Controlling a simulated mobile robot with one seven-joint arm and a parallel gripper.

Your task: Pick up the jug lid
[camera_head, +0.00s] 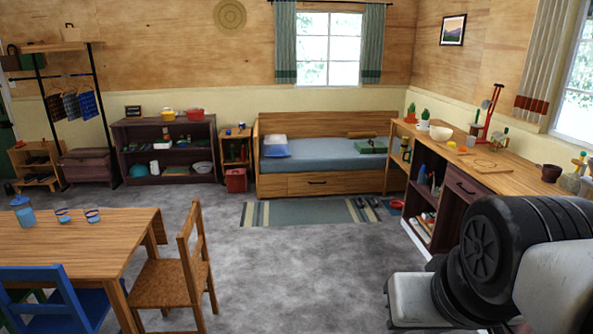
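A blue jug (25,216) stands upright on the wooden table at the left. A blue lid (20,201) appears to sit on top of the jug; it is small, and I cannot tell how firmly it sits. My arm fills the lower right of the view, far from the jug. My gripper is not in view.
The jug's wooden table (75,240) also bears two blue-patterned cups or glasses (63,215). A wooden chair (180,270) stands at its right side and a blue chair (60,300) at its front. Grey floor (300,275) is open between the table and the right-hand counter (470,175).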

